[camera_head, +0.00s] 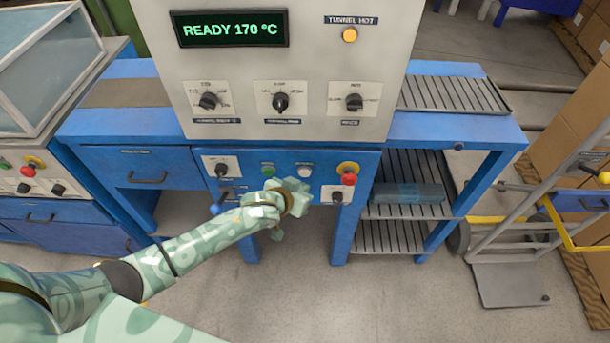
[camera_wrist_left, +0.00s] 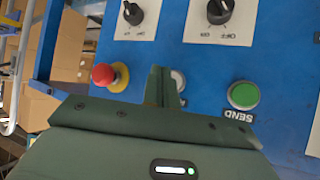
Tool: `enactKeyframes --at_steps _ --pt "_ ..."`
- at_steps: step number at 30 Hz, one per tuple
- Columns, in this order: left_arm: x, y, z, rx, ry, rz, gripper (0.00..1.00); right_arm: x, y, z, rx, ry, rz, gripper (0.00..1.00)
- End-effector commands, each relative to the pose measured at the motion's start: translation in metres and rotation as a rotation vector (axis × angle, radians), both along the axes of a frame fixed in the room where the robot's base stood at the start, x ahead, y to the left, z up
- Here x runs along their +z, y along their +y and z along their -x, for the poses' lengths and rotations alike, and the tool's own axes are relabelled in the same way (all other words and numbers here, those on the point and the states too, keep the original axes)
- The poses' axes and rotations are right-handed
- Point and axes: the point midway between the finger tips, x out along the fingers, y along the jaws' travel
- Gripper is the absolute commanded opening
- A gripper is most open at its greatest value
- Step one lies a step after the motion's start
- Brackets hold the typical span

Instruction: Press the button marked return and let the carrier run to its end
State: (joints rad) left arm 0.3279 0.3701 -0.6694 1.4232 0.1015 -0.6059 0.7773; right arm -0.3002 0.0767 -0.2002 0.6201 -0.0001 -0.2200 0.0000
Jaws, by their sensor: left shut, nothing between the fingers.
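The blue front panel of the machine carries a green button (camera_head: 267,170), a pale button (camera_head: 304,171) and a red mushroom button (camera_head: 348,179) on a yellow collar. In the left wrist view the green button (camera_wrist_left: 243,95) has an upside-down SEND label (camera_wrist_left: 235,115). The pale button (camera_wrist_left: 178,80) is partly hidden behind my fingers, and no return label can be read. My left gripper (camera_head: 300,188) is shut and empty, its fingertips (camera_wrist_left: 165,85) in front of the pale button; I cannot tell whether they touch it. No carrier can be made out. My right gripper is not in view.
The display (camera_head: 231,29) reads READY 170 °C, and a TUNNEL HOT lamp (camera_head: 350,35) glows amber. Knobs sit on the panels around the buttons. A slatted bed (camera_head: 455,95) extends right, over shelves holding a blue-grey block (camera_head: 406,193). A hand truck (camera_head: 515,250) stands at right.

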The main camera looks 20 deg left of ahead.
Motion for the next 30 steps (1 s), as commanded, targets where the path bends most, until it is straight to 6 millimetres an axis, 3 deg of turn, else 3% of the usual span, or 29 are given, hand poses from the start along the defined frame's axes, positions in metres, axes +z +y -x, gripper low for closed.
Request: enactKeyframes --at_steps 7,30 --pt "0.0009 0.0035 -0.0133 0.001 -0.001 0.001 0.0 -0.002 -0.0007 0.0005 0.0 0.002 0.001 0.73" --pt "0.0012 0.0037 -0.0141 0.001 -0.001 0.002 0.0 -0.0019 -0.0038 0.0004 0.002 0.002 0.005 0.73"
